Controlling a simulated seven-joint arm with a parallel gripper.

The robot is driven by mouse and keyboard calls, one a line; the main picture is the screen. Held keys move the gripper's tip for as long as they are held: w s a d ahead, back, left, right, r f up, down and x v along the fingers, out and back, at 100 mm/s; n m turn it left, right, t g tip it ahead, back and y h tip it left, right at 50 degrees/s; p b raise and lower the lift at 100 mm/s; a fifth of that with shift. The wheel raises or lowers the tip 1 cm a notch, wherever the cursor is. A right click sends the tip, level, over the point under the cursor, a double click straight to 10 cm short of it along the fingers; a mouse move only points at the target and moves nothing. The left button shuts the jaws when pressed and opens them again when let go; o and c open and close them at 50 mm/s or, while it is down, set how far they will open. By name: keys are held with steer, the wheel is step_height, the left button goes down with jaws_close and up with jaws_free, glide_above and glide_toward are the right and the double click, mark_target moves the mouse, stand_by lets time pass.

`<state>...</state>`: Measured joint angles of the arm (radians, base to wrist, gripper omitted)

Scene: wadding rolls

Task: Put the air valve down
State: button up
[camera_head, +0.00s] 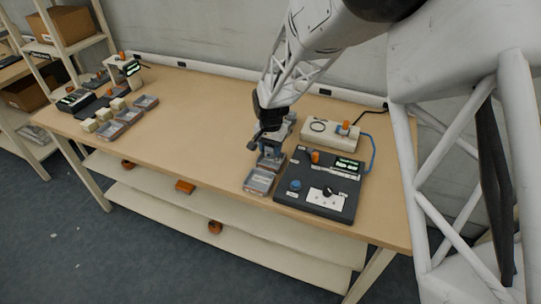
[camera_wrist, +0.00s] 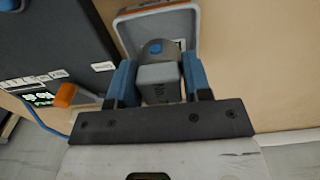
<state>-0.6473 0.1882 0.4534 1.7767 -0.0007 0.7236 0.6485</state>
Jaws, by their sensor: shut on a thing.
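My gripper (camera_wrist: 160,82) is shut on the air valve (camera_wrist: 158,72), a grey block with a rounded dark top and a blue dot, held between two blue fingers in the wrist view. In the head view my gripper (camera_head: 268,138) is low over the table, just left of the black control box, and mostly hides the valve. A shallow grey tray with an orange edge (camera_wrist: 130,20) lies just beyond the valve in the wrist view. I cannot tell whether the valve touches the table.
The black control box (camera_head: 343,205) with knobs and a green display stands right of my gripper. A beige box (camera_head: 345,136) with an orange part is behind it. Small trays (camera_head: 259,181) lie in front. The wooden table (camera_head: 195,125) is clear in the middle; more trays and blocks sit left.

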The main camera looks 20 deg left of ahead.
mark_target(270, 155)
steer(key=shift+f, duration=1.85)
steer(key=shift+f, duration=0.15)
steer(key=o, duration=0.8)
step_height(270, 155, up, 12)
steer(key=shift+r, duration=0.1)
steer(key=shift+r, duration=0.1)
